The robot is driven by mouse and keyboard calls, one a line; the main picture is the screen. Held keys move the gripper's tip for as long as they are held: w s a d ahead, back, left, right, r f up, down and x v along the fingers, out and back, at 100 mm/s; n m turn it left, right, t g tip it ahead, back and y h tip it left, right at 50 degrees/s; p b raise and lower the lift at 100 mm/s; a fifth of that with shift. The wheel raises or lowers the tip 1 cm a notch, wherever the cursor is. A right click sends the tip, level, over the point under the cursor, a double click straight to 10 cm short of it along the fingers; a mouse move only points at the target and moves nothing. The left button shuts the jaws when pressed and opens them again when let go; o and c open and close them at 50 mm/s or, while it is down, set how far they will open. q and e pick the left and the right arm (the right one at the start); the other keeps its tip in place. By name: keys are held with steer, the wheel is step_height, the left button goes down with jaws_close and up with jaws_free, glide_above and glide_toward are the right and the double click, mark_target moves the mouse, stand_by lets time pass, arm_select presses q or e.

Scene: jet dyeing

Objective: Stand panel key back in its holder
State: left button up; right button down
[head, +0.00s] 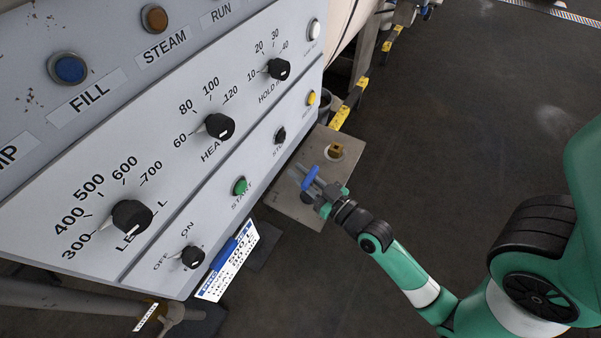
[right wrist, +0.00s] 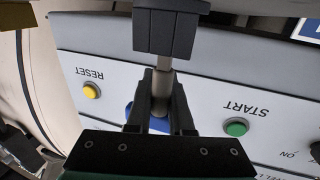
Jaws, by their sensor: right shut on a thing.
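The panel key (head: 310,177) has a blue part and a grey metal shaft. My right gripper (head: 321,191) is shut on it, above the beige shelf beside the control panel. In the right wrist view my right gripper's dark fingers (right wrist: 160,108) close on either side of the grey shaft (right wrist: 163,80), with blue showing behind them. A small brass block with a pale round base (head: 336,151), perhaps the holder, stands on the shelf beyond the key. The key appears apart from it. My left gripper is not in view.
The sloping control panel (head: 150,175) with knobs and buttons fills the left, close to my right gripper. The beige shelf (head: 322,220) lies below the gripper. A label card (head: 228,262) hangs at the panel's lower edge. Floor to the right is open.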

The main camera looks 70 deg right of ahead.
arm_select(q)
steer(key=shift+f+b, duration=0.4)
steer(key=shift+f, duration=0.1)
arm_select(e)
steer(key=shift+f, duration=0.5)
steer(key=c, duration=0.7)
jaws_free()
steer(key=shift+a, duration=0.1)
